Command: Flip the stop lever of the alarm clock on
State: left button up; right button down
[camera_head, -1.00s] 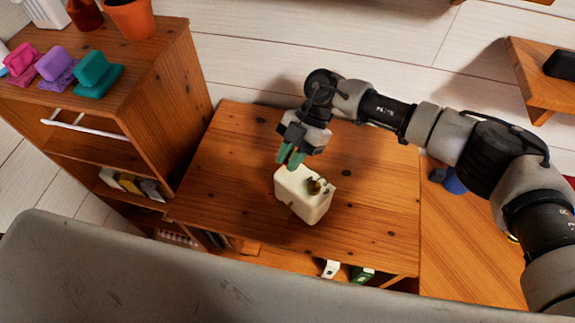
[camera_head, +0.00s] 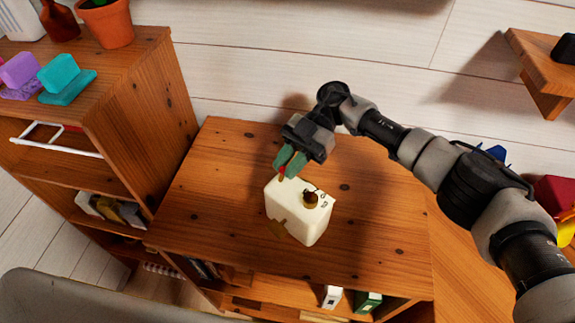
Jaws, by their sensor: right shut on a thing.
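The cream alarm clock (camera_head: 296,222) sits on the wooden table (camera_head: 215,185). A brass knob (camera_head: 310,199) and small dark parts show on its top. My right gripper (camera_head: 286,170) reaches down at the clock's upper left edge. Its green fingers are shut on a small red piece (camera_head: 282,172), which looks like the tip of the stop lever. The fingers hide most of this piece, and I cannot tell the lever's position. My left gripper is not in view.
A wooden shelf unit (camera_head: 125,80) stands at left with a teal block (camera_head: 62,80) and a terracotta pot (camera_head: 107,25) on top. A wall shelf (camera_head: 545,70) juts out at right. Small boxes (camera_head: 367,301) stand below the tabletop. The tabletop around the clock is clear.

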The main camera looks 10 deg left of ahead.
dwell(0.3)
jog(key=c, duration=1)
grip_release()
jog(key=shift+c, duration=0.2)
jog(key=shift+w+d+b, duration=0.25)
jog(key=shift+w+b, duration=0.1)
jog(key=shift+w, duration=0.05)
jog(key=b+v, duration=0.3)
jog(key=v, duration=0.3)
jog(key=shift+w+r, duration=0.2)
jog(key=shift+r, duration=0.05)
jog(key=shift+d, duration=0.1)
